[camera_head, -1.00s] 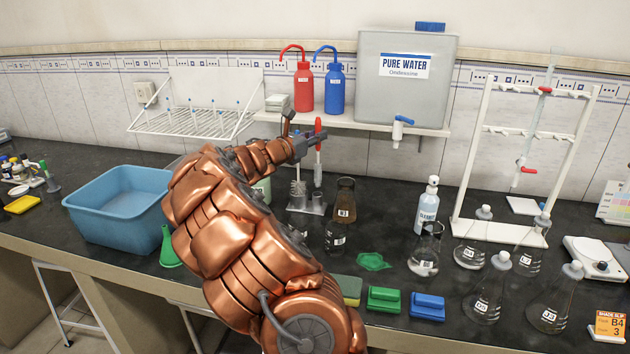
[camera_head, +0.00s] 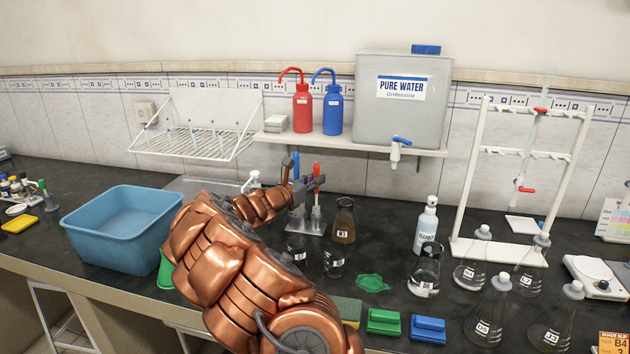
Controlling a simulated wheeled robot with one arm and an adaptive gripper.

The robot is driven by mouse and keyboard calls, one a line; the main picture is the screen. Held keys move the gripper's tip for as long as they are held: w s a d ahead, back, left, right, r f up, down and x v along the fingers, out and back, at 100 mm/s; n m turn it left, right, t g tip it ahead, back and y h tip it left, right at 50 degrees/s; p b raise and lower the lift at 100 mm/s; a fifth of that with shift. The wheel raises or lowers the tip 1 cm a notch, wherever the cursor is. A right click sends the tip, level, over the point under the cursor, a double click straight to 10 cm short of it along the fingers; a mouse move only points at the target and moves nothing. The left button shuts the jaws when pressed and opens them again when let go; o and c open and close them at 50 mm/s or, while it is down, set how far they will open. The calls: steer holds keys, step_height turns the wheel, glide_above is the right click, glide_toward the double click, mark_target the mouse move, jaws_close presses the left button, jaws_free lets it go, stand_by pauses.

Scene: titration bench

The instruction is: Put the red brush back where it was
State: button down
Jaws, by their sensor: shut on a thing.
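The red brush (camera_head: 317,169) is upright in my gripper (camera_head: 314,184), which is shut on its handle. Its pale bristle end reaches down to the grey brush stand (camera_head: 312,229). I cannot tell whether it sits in its slot or just above it. A blue-handled brush (camera_head: 296,163) stands upright close on the left, partly hidden by my gripper. My arm comes up from the lower front and hides the left part of the stand.
A flask with brown liquid (camera_head: 343,224) stands just right of the stand. Glass beakers (camera_head: 333,262) stand in front. A blue basin (camera_head: 121,226) is at the left. The shelf (camera_head: 400,150) with wash bottles and the water tank is above and behind.

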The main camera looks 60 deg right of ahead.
steer(key=c, duration=1.1)
jaws_free()
steer(key=shift+w+a+b, duration=0.2)
steer(key=shift+w+a, duration=0.05)
steer(key=shift+a, duration=1.75)
steer(key=shift+w+a+b, duration=0.2)
steer(key=shift+a, duration=1.75)
steer(key=shift+w+a+b, duration=0.2)
steer(key=shift+w+a, duration=0.05)
steer(key=shift+a, duration=1.75)
